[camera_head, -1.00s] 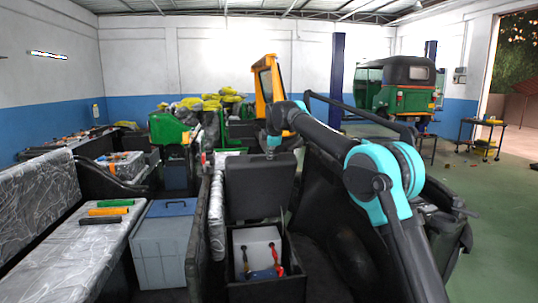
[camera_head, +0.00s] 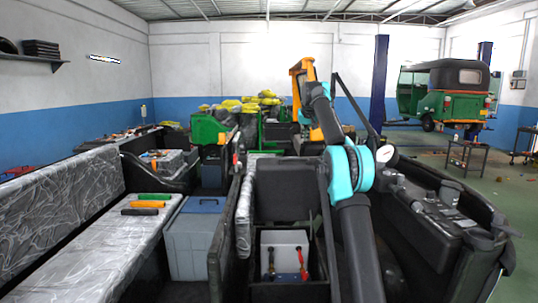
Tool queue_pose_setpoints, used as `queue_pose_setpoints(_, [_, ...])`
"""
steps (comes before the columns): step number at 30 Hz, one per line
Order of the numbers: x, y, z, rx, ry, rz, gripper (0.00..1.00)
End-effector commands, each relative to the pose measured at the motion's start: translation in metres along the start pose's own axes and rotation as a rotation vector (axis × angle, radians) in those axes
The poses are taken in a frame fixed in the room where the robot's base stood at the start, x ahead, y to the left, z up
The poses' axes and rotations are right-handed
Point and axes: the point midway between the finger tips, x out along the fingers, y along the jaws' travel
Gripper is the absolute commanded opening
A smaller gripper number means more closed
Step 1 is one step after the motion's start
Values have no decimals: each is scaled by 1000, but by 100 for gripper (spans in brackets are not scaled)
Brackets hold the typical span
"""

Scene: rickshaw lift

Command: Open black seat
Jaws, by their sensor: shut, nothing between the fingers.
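The black seat lid (camera_head: 283,192) stands raised and upright at the centre, behind its open box (camera_head: 290,292). Inside the box are a white block (camera_head: 284,243) and two hand tools, one with a red handle (camera_head: 303,262) and one dark (camera_head: 271,262). My arm (camera_head: 352,235) rises in front of the right side of the seat, with its teal joint (camera_head: 342,173) beside the lid's right edge. My gripper is not visible; the arm hides its end, so contact with the lid cannot be told.
A wrapped bench (camera_head: 95,255) with a grey toolbox (camera_head: 192,245) lies to the left. A dark partition (camera_head: 226,230) stands just left of the seat. A dark dashboard with handlebars (camera_head: 440,215) is at the right.

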Motion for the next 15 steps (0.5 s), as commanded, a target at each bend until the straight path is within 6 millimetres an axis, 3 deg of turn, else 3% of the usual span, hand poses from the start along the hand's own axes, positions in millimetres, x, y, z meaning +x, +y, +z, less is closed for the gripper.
queue_pose_setpoints(1, [-1, 12, 0, 33, -1, 6, 0])
queue_pose_setpoints(3, [0, 18, 0, 59, -2, 9, 0])
queue_pose_setpoints(7, [11, 19, 0, 65, -2, 9, 0])
queue_pose_setpoints(15, [57, 19, 0, 62, -2, 9, 0])
